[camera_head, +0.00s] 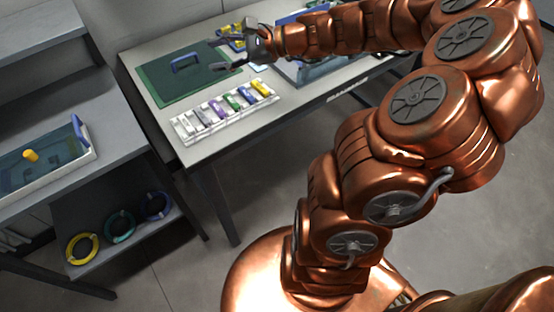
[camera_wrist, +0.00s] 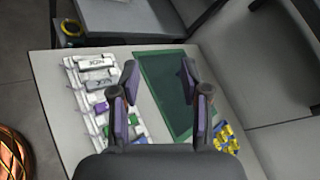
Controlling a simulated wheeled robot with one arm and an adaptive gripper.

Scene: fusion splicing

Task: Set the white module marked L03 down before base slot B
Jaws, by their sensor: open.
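A white module (camera_head: 185,125) sits at the left end of the clear rack (camera_head: 188,143). In the wrist view two pale modules with dark markings, one white (camera_wrist: 97,60) and one greyer (camera_wrist: 97,82), sit at the rack's upper end. Their markings are too small to read, so I cannot tell which is L03. I cannot make out base slot B.
The green mat (camera_head: 160,92) has a blue handle (camera_head: 185,62) on it. Purple, green (camera_head: 231,102), blue and yellow (camera_head: 262,88) modules share the rack. Small yellow and blue pieces (camera_wrist: 226,138) lie beside the mat. A side shelf holds coloured rings (camera_head: 82,248).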

